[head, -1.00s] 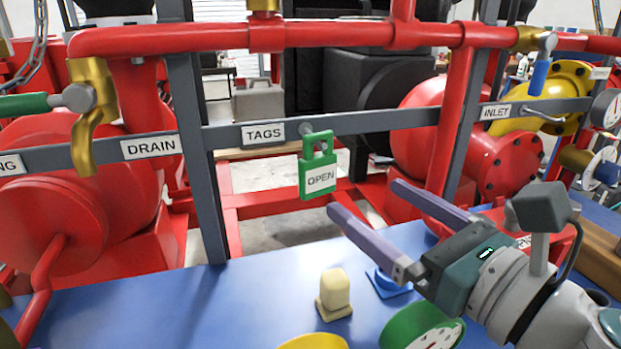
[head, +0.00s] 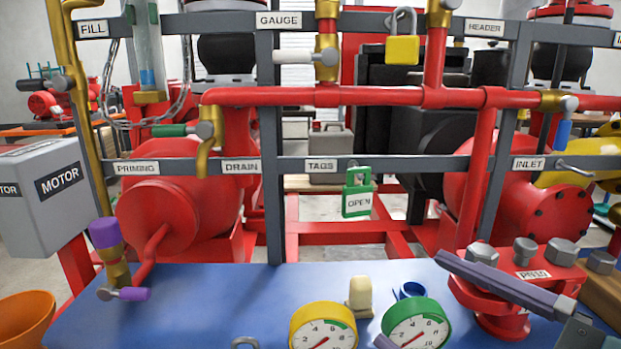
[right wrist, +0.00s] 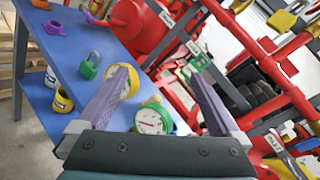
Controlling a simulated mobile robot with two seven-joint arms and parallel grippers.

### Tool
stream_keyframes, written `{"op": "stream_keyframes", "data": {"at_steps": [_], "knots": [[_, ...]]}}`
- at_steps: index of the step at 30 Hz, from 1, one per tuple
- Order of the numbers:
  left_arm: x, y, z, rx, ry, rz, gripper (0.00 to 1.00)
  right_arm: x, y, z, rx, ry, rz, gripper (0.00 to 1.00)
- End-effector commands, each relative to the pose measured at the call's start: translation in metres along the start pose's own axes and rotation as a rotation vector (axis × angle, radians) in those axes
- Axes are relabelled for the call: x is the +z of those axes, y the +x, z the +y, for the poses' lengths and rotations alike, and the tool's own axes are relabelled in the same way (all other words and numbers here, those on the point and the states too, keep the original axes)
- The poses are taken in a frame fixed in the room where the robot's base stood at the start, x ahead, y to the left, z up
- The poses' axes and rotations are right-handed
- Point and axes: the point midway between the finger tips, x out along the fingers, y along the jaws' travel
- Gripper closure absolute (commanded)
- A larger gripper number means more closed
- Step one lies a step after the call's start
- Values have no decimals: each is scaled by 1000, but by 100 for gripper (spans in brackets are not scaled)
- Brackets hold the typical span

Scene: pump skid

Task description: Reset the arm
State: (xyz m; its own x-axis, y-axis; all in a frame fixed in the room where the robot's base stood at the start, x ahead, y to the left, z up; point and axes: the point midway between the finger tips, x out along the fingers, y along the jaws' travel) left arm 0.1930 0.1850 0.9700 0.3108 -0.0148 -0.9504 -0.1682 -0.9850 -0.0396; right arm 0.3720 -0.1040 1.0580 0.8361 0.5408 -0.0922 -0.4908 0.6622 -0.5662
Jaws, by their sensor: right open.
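My right gripper (head: 412,298) is at the lower right of the head view, its two long grey-purple fingers spread apart and nothing between them. In the right wrist view the fingers (right wrist: 158,75) stand wide apart and empty, with the green-rimmed gauge (right wrist: 153,119) and yellow-rimmed gauge (right wrist: 128,82) beyond them. In the head view the green gauge (head: 416,322) is partly covered at its lower left by a fingertip. A green padlock marked OPEN (head: 357,200) hangs from the TAGS rail, apart from the gripper. My left gripper is not in view.
The blue bench (head: 200,305) carries a yellow gauge (head: 322,326), a cream block (head: 360,294) and a blue part (head: 409,290). A red bolted flange (head: 530,275) stands close to my right fingers. A yellow padlock (head: 403,48) hangs above. The bench's left middle is clear.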

Motion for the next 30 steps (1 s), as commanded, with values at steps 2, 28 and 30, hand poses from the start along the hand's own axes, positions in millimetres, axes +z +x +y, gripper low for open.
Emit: {"op": "stream_keyframes", "data": {"at_steps": [2, 28, 30], "knots": [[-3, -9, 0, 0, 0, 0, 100, 14, -5, 14, 89, -175, -2, 0], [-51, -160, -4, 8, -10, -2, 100, 69, -201, -9, 1473, -1929, -3, 0], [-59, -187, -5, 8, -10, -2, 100, 92, -204, -25, 1472, -1928, -2, 0]]}}
